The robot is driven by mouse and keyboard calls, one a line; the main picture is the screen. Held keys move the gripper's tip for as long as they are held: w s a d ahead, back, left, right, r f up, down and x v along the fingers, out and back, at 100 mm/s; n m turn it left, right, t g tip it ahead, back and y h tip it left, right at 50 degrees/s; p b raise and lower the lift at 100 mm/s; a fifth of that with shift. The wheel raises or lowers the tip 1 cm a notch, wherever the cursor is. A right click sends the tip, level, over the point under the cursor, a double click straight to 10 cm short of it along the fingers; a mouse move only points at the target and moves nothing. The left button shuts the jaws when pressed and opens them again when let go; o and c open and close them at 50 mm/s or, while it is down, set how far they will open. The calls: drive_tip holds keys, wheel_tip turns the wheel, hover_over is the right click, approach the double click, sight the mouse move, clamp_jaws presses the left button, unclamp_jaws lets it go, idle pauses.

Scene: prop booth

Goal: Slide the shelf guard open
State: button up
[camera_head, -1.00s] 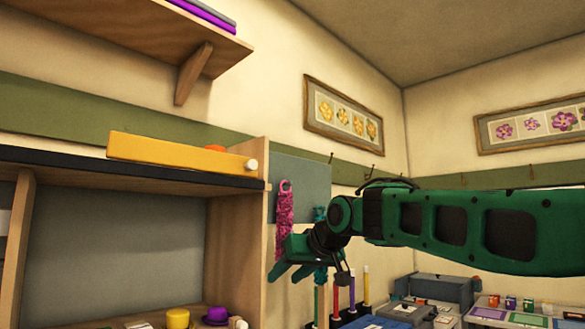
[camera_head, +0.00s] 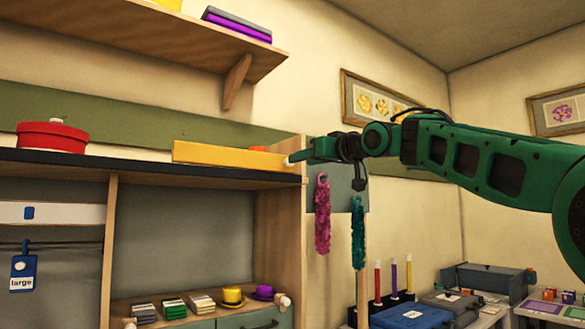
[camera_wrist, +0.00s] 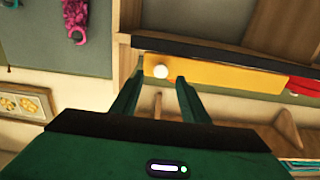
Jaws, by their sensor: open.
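The shelf guard is a long yellow bar (camera_head: 225,155) along the front edge of the upper shelf. A white knob (camera_head: 287,161) sits at its right end. In the wrist view the guard (camera_wrist: 225,77) runs to the right from the knob (camera_wrist: 160,71). My gripper (camera_head: 298,157) is open at the guard's right end, by the knob. In the wrist view my gripper (camera_wrist: 159,75) has its fingertips on either side of the knob in the picture. I cannot tell whether they are around it or just short of it.
An orange item (camera_head: 259,148) shows behind the guard. A red round box (camera_head: 52,138) stands farther left on the shelf top (camera_head: 130,159). Pink (camera_head: 322,215) and teal (camera_head: 358,232) boas hang below my gripper. A bracketed wall shelf (camera_head: 180,45) is above.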

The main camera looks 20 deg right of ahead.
drive_tip(key=shift+x, duration=2.6)
drive_tip(key=shift+c, duration=0.2)
